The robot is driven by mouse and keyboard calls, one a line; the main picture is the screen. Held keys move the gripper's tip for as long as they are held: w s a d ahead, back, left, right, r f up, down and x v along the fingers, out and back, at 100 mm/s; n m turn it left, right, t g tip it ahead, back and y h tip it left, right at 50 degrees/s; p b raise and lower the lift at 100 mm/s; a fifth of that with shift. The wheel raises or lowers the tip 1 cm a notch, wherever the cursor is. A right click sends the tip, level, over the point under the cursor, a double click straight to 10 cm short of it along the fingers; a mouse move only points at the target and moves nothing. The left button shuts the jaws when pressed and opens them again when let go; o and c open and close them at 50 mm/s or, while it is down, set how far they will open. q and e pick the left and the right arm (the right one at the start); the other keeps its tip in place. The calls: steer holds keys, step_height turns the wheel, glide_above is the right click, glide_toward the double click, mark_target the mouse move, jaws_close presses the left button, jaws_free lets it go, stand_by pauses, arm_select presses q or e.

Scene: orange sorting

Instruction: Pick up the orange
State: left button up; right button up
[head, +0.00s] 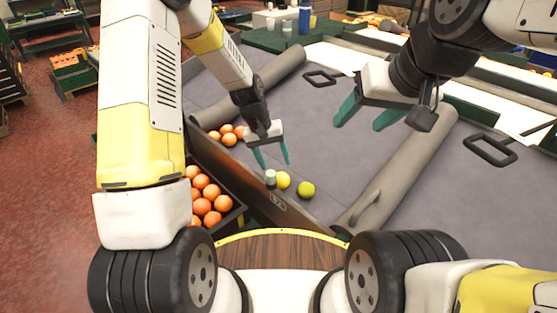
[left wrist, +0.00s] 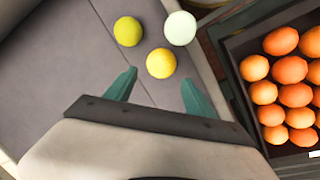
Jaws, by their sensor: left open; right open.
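My right gripper (head: 359,125) is open and empty, higher over the table's right part.
A dark crate (left wrist: 242,45) full of oranges stands beside the table, right in the left wrist view. Padded grey rolls (head: 400,170) border the table. A wooden surface (head: 282,250) lies in front. The table's middle is clear.

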mark_target(279, 175)
arm_select(q)
steer(key=x, duration=0.7)
steer(key=shift+s+f, duration=0.25)
steer(key=shift+s, duration=0.15)
steer(key=shift+r, duration=0.1)
steer(key=c, duration=1.2)
